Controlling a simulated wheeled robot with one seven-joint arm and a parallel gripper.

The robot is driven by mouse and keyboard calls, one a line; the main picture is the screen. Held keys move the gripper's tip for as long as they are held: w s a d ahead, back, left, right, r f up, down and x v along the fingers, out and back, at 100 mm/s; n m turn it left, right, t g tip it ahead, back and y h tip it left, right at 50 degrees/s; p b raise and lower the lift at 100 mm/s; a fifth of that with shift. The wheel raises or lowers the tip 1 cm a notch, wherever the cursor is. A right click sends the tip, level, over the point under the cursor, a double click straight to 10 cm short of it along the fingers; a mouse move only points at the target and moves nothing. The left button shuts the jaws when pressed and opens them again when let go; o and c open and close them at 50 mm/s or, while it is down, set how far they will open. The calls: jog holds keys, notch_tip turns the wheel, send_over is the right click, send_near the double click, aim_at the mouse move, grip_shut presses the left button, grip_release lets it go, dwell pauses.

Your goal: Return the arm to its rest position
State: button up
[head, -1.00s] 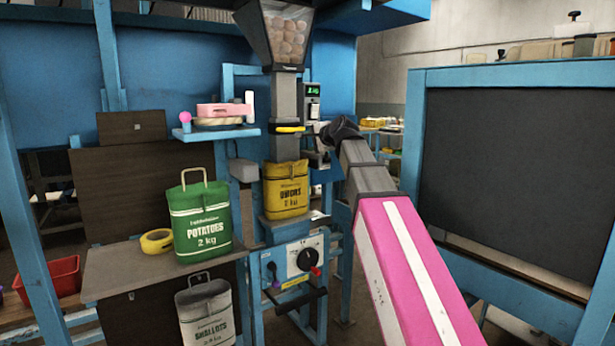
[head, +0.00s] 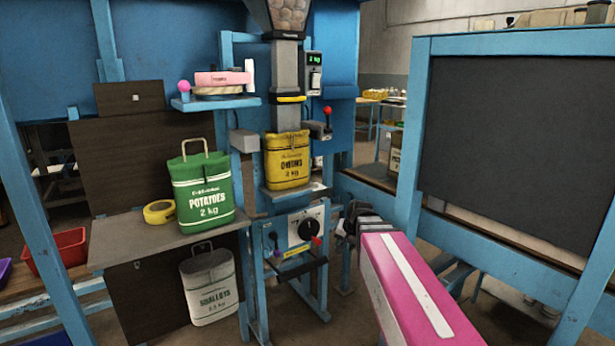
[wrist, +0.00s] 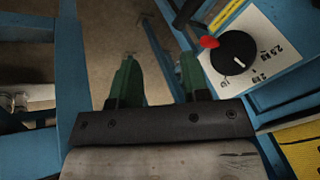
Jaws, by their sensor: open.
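My pink and white arm (head: 408,290) reaches in from the lower right in the head view. My gripper end is low, right of the blue filling stand, and its fingers are hidden there. In the wrist view my gripper (wrist: 157,85) shows two green fingers spread apart with nothing between them. The black dial (wrist: 234,52) and red knob (wrist: 209,42) of the stand's panel lie to the right of the fingers, apart from them.
A yellow onions sack (head: 287,160) stands under the filling spout. A green potatoes sack (head: 203,190) and yellow tape roll (head: 159,211) rest on the left shelf. A white shallots sack (head: 210,285) hangs below. A dark framed board (head: 515,140) stands close on the right.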

jog(key=s+d+f+n+g+h, duration=0.1)
jog(key=s+d+f+g, duration=0.1)
jog(key=s+f, duration=0.5)
jog(key=s+d+f+n+g+h, duration=0.1)
jog(key=s+d+f+n+g, duration=0.1)
jog(key=s+f, duration=0.4)
jog(key=shift+s+d+f+n, duration=0.35)
jog(key=shift+d+f, duration=0.25)
jog(key=shift+d, duration=0.25)
dwell(0.4)
